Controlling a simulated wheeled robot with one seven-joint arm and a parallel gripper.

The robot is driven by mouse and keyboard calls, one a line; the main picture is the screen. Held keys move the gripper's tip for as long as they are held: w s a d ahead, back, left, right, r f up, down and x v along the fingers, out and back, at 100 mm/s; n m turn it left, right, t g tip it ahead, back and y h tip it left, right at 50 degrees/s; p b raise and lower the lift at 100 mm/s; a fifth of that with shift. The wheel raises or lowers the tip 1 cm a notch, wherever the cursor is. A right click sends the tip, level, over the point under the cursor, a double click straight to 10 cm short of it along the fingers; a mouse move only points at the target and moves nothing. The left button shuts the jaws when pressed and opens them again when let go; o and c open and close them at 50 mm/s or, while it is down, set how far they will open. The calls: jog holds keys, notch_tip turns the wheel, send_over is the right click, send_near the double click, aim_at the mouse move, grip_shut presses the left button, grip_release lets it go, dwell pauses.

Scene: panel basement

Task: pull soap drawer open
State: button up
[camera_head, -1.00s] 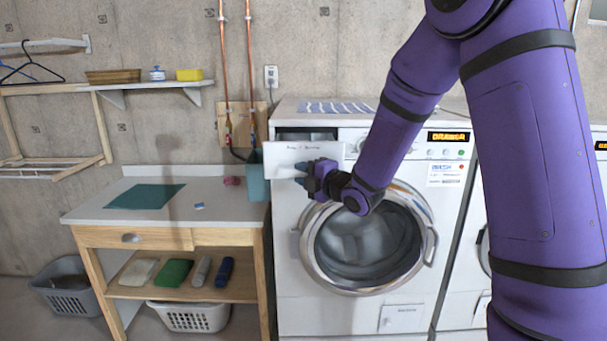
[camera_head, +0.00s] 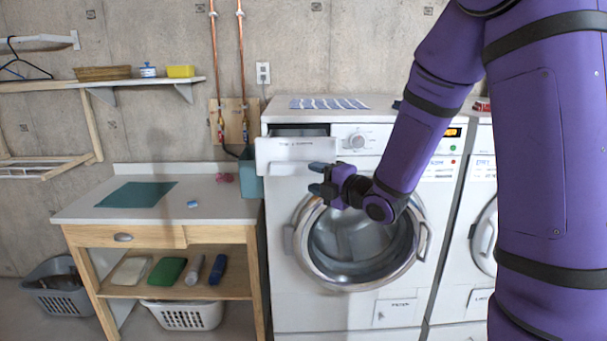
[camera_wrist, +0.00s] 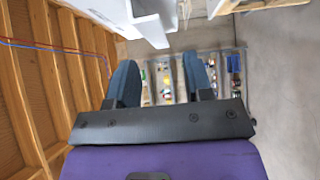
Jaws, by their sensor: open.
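The soap drawer (camera_head: 294,149) is at the washer's upper left, under the worktop. Its white front stands out from the washer (camera_head: 285,215), and a dark gap shows above and behind it. The front has small lettering, and a pale handle sits below it. My gripper (camera_head: 314,177) is open and empty, just below and right of the drawer front, in front of the round door (camera_head: 365,245). In the wrist view my two fingers (camera_wrist: 160,82) are spread with nothing between them. A white box-like part, probably the drawer, shows at the top there.
A wooden table (camera_head: 90,213) with a teal mat (camera_head: 136,194) stands left of the washer. A teal bin (camera_head: 250,178) is close beside the drawer. A second washer (camera_head: 483,215) is at the right. Laundry baskets (camera_head: 183,315) sit on the floor.

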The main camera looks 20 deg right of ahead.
jog(key=shift+v, duration=1.9)
jog(key=s+d+r+m+g+h, duration=0.5)
jog(key=s+m+h, duration=0.3)
jog(key=m, duration=0.5)
jog(key=s+a+r+m+g, duration=0.1)
jog(key=s+m+g, duration=0.2)
jog(key=s, duration=0.7)
jog(key=s+a+r+m+g, duration=0.2)
jog(key=s+m, duration=0.5)
jog(key=s, duration=0.3)
jog(key=shift+s+a+g, duration=0.25)
jog(key=shift+s+g, duration=0.1)
jog(key=shift+g, duration=0.05)
